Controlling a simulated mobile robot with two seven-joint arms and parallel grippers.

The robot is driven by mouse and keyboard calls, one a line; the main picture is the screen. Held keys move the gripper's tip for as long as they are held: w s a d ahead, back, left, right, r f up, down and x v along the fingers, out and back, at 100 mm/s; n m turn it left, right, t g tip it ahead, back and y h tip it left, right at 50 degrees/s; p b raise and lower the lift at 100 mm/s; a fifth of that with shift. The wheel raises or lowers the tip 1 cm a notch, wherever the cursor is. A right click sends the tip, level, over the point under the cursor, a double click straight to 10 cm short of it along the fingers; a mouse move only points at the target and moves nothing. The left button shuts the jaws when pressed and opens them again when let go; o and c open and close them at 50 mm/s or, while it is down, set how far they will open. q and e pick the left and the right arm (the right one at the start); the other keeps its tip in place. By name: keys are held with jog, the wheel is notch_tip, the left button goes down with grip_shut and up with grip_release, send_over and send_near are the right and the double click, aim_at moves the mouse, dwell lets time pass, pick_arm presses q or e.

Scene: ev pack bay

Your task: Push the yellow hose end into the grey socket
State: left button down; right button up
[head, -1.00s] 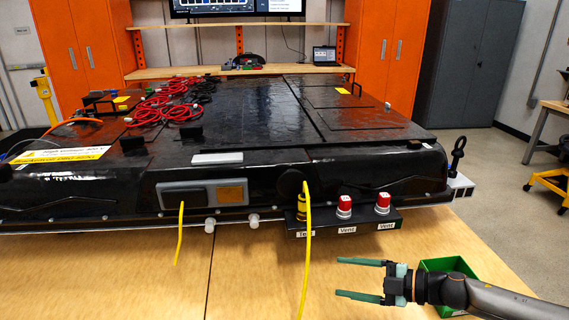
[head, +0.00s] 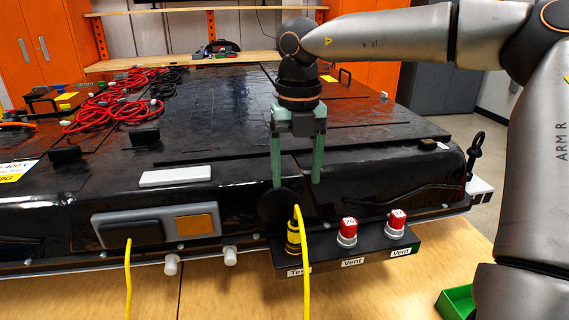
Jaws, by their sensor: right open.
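The yellow hose end (head: 293,236) is a ribbed yellow fitting standing about upright at the "Test" place of the black port block (head: 330,262). Its yellow hose (head: 306,275) arches from the top and hangs down in front. I cannot make out the grey socket under the fitting, nor how deep the fitting sits. My right gripper (head: 297,185) points down with two green fingers spread apart and nothing between them. In the picture its fingertips are just above the hose end, apart from it. My left gripper is not in view.
Two red-capped vent fittings (head: 347,231) (head: 396,222) stand right of the hose end. The black battery pack (head: 370,160) fills the middle. A second yellow hose (head: 128,285) hangs at the left by a grey panel (head: 98,230). A green bin (head: 457,303) is at lower right.

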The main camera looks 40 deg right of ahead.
aim_at(296, 223)
notch_tip(296, 223, down, 11)
jog(key=shift+s+f, duration=0.1)
jog(key=shift+s, duration=0.05)
jog(key=shift+f, duration=0.55)
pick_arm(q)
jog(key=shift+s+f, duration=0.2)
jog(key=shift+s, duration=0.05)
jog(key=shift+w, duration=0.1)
pick_arm(e)
jog(key=shift+c, duration=0.3)
jog(key=shift+c, duration=0.7)
jog(key=c, duration=0.8)
grip_shut()
